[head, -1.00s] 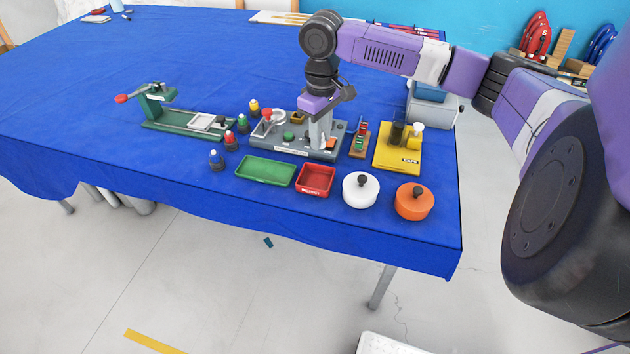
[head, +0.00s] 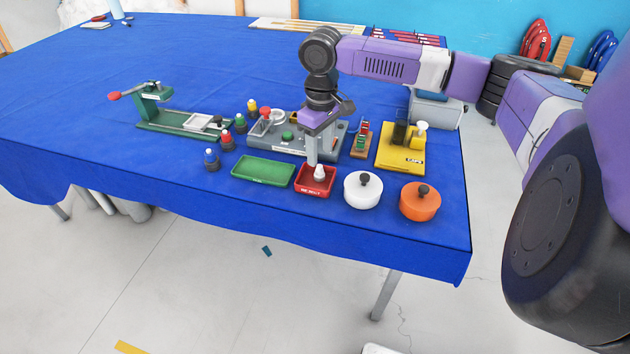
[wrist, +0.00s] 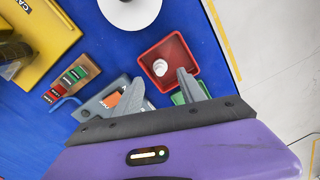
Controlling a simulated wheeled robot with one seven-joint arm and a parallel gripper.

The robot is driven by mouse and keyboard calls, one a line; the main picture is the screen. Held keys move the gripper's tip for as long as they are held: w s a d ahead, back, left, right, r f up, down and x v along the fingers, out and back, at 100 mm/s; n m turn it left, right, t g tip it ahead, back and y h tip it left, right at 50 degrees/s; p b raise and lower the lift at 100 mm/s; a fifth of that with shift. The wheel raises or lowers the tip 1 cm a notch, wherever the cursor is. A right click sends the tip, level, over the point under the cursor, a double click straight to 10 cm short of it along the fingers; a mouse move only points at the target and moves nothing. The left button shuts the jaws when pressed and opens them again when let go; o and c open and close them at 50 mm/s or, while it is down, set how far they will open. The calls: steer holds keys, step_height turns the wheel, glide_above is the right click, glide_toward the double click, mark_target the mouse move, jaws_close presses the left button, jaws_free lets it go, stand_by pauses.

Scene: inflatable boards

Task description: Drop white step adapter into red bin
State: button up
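The white step adapter (head: 319,172) is inside the outline of the red bin (head: 304,190) in the head view. In the wrist view, the adapter (wrist: 160,68) shows against the floor of the red bin (wrist: 181,46), just past my fingertips. My gripper (wrist: 159,78) is open, with one finger on each side of the adapter's line and visible gaps between. In the head view, my gripper (head: 312,160) points down over the bin's back edge. Whether the adapter rests fully on the bin floor is hard to tell.
A green tray (head: 263,170) sits left of the bin, and a white lidded pot (head: 362,190) and orange pot (head: 420,202) sit right. Behind are a grey fixture (head: 265,142) and a yellow stand (head: 401,158). The table's front edge is close by.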

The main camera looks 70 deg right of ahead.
steer(key=shift+r, duration=0.1)
step_height(320, 180, up, 8)
steer(key=shift+b, duration=0.45)
steer(key=shift+f, duration=0.2)
stand_by(0.4)
